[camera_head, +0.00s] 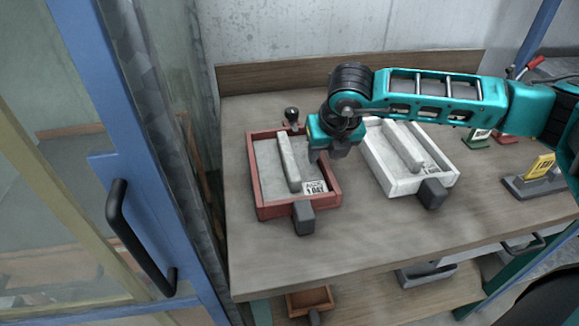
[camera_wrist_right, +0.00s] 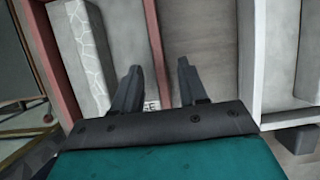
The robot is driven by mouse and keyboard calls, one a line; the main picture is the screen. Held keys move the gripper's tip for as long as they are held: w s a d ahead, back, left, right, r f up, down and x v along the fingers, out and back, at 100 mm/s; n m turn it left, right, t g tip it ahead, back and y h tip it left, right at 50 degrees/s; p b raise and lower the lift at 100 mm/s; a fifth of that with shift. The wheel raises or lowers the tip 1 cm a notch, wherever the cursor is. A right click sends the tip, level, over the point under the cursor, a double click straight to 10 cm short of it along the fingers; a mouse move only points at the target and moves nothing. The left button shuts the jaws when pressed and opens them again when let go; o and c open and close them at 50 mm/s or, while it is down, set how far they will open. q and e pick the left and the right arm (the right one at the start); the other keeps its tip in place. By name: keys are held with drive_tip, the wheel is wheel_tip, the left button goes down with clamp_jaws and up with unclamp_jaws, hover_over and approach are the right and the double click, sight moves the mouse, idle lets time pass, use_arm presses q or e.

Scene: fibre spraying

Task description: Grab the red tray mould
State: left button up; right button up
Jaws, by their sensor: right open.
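The red tray mould (camera_head: 264,211) lies on the wooden table on the left, with a grey fill, a raised bar, a printed label and a dark grey block handle (camera_head: 303,217) at its front. A dark knob (camera_head: 291,114) is at its back. My right gripper (camera_head: 327,157) is above the red tray's right rim, pointing down. My left gripper is not in view.
A white tray mould (camera_head: 390,182) lies close on the right. A yellow-tagged holder (camera_head: 538,180) stands further right. A blue-framed door with a dark handle (camera_head: 137,235) is at left. The table front (camera_head: 340,252) is clear. A smaller reddish tray (camera_head: 309,300) is below.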

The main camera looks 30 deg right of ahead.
drive_tip(key=shift+x, duration=0.9)
drive_tip(key=shift+s+d+f, duration=0.1)
drive_tip(key=shift+s+f, duration=0.1)
clamp_jaws()
drive_tip(key=shift+w+r, duration=0.15)
drive_tip(key=shift+r, duration=0.05)
